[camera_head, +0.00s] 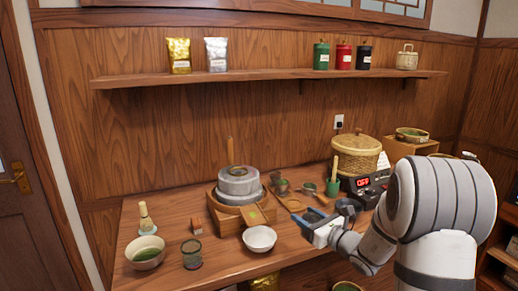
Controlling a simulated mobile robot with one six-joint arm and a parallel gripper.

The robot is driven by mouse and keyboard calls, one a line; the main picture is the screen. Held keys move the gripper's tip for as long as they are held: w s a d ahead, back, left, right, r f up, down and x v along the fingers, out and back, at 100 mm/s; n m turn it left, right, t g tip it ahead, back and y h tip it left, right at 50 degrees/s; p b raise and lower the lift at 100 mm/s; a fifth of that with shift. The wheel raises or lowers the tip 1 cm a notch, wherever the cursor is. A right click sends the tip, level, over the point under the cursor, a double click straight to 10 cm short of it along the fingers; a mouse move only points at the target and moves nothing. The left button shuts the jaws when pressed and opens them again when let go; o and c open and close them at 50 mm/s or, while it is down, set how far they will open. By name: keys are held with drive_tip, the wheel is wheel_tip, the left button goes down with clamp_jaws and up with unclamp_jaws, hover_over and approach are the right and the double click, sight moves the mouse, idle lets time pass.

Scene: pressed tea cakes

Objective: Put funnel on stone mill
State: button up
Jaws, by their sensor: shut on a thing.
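The grey round stone mill (239,187) stands in a wooden base on the table, with an upright wooden handle on top. I see no funnel on it. My gripper (306,220) is low over the front of the table, to the right of the mill and the white bowl. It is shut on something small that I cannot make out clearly.

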drive_tip(key=s+f+p, duration=0.1)
drive_tip(key=s+f, duration=0.2)
drive_tip(key=f, duration=0.6)
drive_tip(key=s+d+f+m+t+h+p, duration=0.1)
drive_tip(key=s+f, duration=0.3)
drive_tip(key=f, duration=0.6)
drive_tip(key=shift+h+p, duration=0.3)
drive_tip(key=shift+p, duration=0.45)
